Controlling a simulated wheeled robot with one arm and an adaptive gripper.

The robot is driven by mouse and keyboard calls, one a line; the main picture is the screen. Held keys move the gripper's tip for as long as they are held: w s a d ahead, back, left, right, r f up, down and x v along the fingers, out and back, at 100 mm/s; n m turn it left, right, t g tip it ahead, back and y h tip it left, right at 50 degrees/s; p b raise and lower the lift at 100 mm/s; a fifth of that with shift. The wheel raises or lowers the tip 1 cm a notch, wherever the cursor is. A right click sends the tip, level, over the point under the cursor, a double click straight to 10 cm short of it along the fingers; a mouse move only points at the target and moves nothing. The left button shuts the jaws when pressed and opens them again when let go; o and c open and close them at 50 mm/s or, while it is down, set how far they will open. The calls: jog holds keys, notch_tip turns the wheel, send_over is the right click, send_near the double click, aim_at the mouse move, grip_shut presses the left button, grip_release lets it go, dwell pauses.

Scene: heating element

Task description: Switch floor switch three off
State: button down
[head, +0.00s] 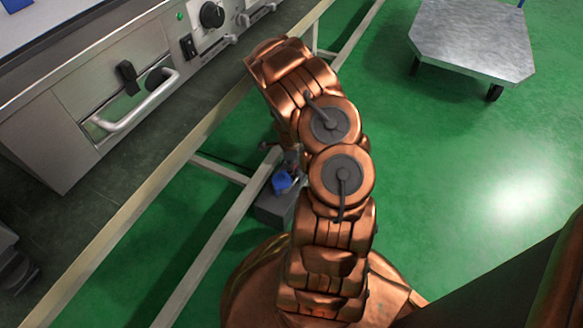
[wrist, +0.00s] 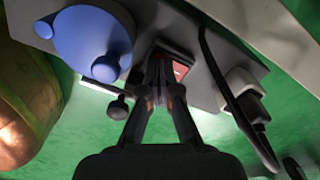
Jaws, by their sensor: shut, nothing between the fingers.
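A grey floor box (head: 270,207) stands on the green floor beside my arm, with a blue round part (head: 283,181) on top. In the wrist view the grey box (wrist: 205,92) fills the upper middle, with the blue round part (wrist: 95,42) at the left. A red switch (wrist: 181,69) in a dark frame is set in the box. My gripper (wrist: 158,72) is shut and empty, its fingertips at the left side of the red switch and partly covering it. I cannot tell whether they touch it, or its position. No number shows. My arm mostly hides the gripper in the head view.
A white plug (wrist: 243,88) with a dark cable (wrist: 222,85) sits right of the switch. A steel appliance (head: 100,90) stands on a bench with a pale edge rail (head: 135,208) at left. A metal cart (head: 475,38) stands upper right. Green floor between is clear.

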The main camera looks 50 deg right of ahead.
jog(key=shift+f, duration=0.2)
jog(key=shift+r, duration=0.15)
jog(key=shift+r+p, duration=1.45)
jog(key=shift+r, duration=2)
jog(key=shift+s+f, duration=0.1)
